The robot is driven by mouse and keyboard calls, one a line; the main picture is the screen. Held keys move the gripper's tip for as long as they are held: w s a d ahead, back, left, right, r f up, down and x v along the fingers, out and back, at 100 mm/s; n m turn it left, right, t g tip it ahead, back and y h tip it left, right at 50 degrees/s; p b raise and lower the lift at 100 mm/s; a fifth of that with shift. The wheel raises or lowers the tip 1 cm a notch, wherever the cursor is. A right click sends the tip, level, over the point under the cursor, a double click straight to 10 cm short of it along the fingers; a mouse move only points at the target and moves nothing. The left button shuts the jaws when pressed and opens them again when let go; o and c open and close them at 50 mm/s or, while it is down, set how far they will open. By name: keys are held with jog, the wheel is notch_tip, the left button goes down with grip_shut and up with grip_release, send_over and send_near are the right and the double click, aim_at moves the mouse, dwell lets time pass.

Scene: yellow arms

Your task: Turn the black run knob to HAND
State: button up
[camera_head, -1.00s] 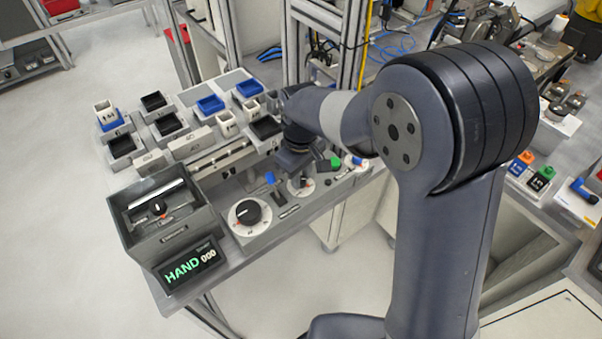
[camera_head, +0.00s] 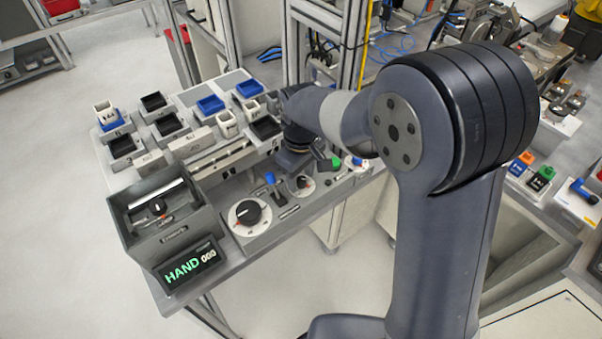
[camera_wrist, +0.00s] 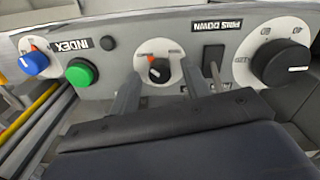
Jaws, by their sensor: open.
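The small black knob (camera_wrist: 158,70) sits on a round white dial plate with a red mark at its edge; it also shows in the head view (camera_head: 303,183). In the wrist view its pointer lies near the red mark; I cannot read the dial's lettering. My gripper (camera_wrist: 160,72) is open, with one finger on each side of the knob in the picture and no visible contact. In the head view my gripper (camera_head: 291,165) is just behind and above the knob. The display (camera_head: 188,265) reads HAND in green beside 000.
A larger black dial (camera_wrist: 285,63) and an upright lever (camera_wrist: 214,65) stand right of the knob in the wrist view. A green button (camera_wrist: 81,73) and blue knob (camera_wrist: 34,63) stand left. A grey open box (camera_head: 122,215) and several small trays share the bench.

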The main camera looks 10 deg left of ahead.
aim_at(301, 179)
notch_tip(301, 179, up, 11)
jog(key=shift+b, duration=0.3)
jog(key=shift+f, duration=0.1)
notch_tip(301, 179, down, 10)
jog(key=shift+f+p, duration=0.2)
jog(key=shift+p, duration=0.1)
jog(key=shift+f, duration=0.3)
jog(key=shift+r, duration=0.1)
dwell(0.5)
